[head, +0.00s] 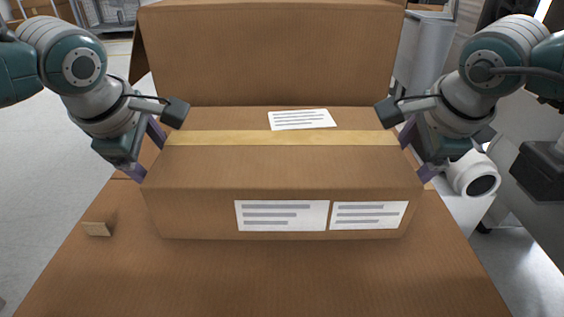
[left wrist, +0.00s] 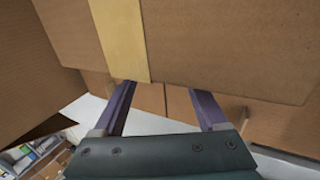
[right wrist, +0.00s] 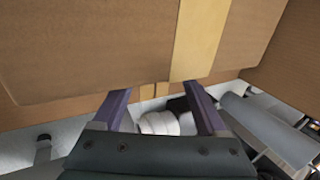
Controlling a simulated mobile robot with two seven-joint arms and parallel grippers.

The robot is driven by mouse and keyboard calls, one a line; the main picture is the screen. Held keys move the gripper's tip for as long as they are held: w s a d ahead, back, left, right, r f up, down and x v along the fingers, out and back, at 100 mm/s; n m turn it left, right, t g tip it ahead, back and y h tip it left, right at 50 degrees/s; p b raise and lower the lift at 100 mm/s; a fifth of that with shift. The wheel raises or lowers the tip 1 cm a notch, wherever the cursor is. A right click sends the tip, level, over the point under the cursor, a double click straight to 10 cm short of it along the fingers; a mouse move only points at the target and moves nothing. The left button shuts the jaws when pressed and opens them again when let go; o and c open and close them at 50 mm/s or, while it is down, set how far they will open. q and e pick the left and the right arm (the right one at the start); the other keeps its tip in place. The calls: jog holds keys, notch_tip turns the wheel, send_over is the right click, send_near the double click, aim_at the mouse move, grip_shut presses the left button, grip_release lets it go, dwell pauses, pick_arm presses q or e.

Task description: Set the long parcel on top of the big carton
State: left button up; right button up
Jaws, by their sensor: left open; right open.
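The long parcel (head: 290,170) is a brown box with a yellow tape strip and white labels. It lies crosswise over a brown cardboard-coloured surface; I cannot tell whether it touches it. The big carton (head: 270,55) stands upright behind it and rises higher. My left gripper (head: 147,153) is open at the parcel's left end, and my right gripper (head: 417,153) is open at its right end. The wrist views show the parcel's taped ends (left wrist: 220,45) (right wrist: 110,45) just beyond the spread fingers. Contact with the ends is unclear.
A small tan block (head: 97,229) lies on the brown surface (head: 260,280) at the left. Grey machines and a white cylinder (head: 473,175) stand to the right. The surface in front of the parcel is clear, and open floor (head: 50,150) lies left.

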pick_arm(q)
jog(key=shift+w+f, duration=0.2)
jog(key=shift+f, duration=0.15)
pick_arm(e)
jog(key=shift+w+f, duration=0.15)
jog(key=shift+f, duration=0.2)
pick_arm(q)
jog(key=shift+d, duration=0.25)
pick_arm(e)
jog(key=shift+a, duration=0.3)
pick_arm(q)
jog(key=shift+d, duration=0.5)
pick_arm(e)
jog(key=shift+a, duration=0.45)
